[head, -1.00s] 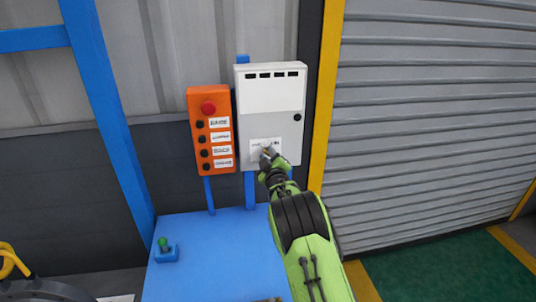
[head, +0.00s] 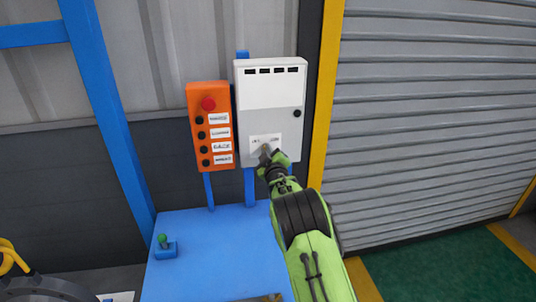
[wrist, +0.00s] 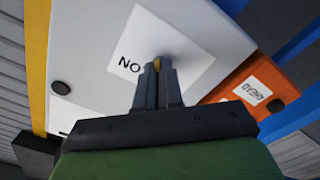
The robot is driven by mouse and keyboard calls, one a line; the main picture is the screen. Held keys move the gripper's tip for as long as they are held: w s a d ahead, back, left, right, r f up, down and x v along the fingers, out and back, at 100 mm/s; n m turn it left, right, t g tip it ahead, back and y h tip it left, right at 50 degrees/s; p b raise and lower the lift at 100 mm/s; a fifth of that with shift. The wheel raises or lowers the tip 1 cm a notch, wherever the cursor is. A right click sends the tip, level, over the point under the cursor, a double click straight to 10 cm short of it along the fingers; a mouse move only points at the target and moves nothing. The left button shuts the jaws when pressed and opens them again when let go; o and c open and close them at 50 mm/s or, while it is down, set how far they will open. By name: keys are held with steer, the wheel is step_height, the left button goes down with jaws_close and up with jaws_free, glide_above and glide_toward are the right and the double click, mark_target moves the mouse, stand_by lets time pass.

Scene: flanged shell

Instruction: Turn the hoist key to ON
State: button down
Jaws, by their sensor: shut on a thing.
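The white control box (head: 270,95) stands upright on a blue post, with a white key label (head: 258,141) low on its front. My gripper (head: 265,152) is at that label in the head view. In the wrist view, my gripper's fingers (wrist: 157,70) are closed together on a small brass-coloured key (wrist: 157,63) at the label.
An orange button box (head: 209,125) with a red button and several black ones stands close on the left. Below is a blue surface (head: 215,250) with a small green-topped control (head: 164,243). A grey roller shutter (head: 430,110) is at right.

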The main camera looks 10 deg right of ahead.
steer(key=shift+m+b, duration=7.55)
steer(key=shift+m, duration=1.05)
steer(key=c, duration=1.3)
jaws_free()
